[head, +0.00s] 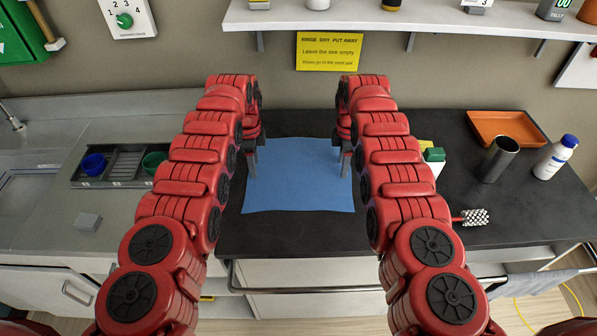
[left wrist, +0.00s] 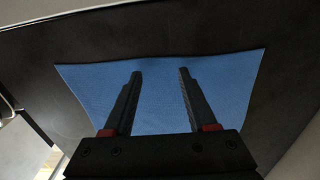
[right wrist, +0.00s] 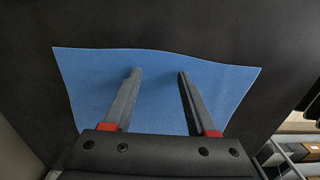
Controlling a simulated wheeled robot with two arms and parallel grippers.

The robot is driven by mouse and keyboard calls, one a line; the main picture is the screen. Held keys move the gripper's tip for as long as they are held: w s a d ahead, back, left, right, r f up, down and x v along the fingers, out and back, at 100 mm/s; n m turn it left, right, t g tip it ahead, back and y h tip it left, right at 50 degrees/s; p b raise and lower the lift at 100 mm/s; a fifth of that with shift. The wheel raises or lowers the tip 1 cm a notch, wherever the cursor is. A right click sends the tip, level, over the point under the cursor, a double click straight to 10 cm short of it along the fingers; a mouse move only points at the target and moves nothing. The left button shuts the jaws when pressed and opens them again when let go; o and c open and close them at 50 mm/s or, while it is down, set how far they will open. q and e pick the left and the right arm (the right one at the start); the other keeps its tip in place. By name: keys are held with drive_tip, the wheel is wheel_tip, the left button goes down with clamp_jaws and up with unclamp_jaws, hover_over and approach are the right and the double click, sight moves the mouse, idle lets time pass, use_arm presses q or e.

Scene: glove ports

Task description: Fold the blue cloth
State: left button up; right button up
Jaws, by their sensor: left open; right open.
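The blue cloth (head: 298,180) lies spread out flat on the dark countertop, its edges slightly wavy. It also shows in the left wrist view (left wrist: 222,95) and in the right wrist view (right wrist: 88,85). My left gripper (head: 250,164) is at the cloth's left edge in the head view, pointing down. My right gripper (head: 345,162) is at the cloth's right edge, pointing down. In the wrist views both left fingers (left wrist: 159,72) and both right fingers (right wrist: 157,72) are apart over the cloth with nothing between them. I cannot tell whether the fingertips touch it.
Right of my right arm are a green-capped bottle (head: 434,160), a brush (head: 474,216), a dark metal cup (head: 497,160), a white bottle (head: 555,158) and an orange tray (head: 506,126). A rack (head: 124,164) with cups and a grey block (head: 88,221) are at left. A shelf (head: 400,20) hangs above.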

use_arm(q)
drive_tip(key=shift+f, duration=0.3)
use_arm(e)
drive_tip(key=shift+f, duration=0.25)
use_arm(q)
drive_tip(key=shift+s+a, duration=0.1)
use_arm(e)
drive_tip(key=shift+s, duration=0.1)
drive_tip(key=shift+r, duration=0.1)
use_arm(q)
drive_tip(key=shift+f+b, duration=0.3)
use_arm(e)
drive_tip(key=shift+f, duration=0.35)
use_arm(q)
drive_tip(key=shift+r, duration=0.2)
drive_tip(key=shift+c, duration=0.6)
use_arm(e)
drive_tip(key=shift+r, duration=0.15)
drive_tip(key=shift+c, duration=0.6)
use_arm(q)
clamp_jaws()
use_arm(e)
clamp_jaws()
use_arm(q)
drive_tip(key=shift+r+p, duration=0.1)
drive_tip(key=shift+p, duration=0.2)
use_arm(e)
drive_tip(key=shift+r, duration=0.15)
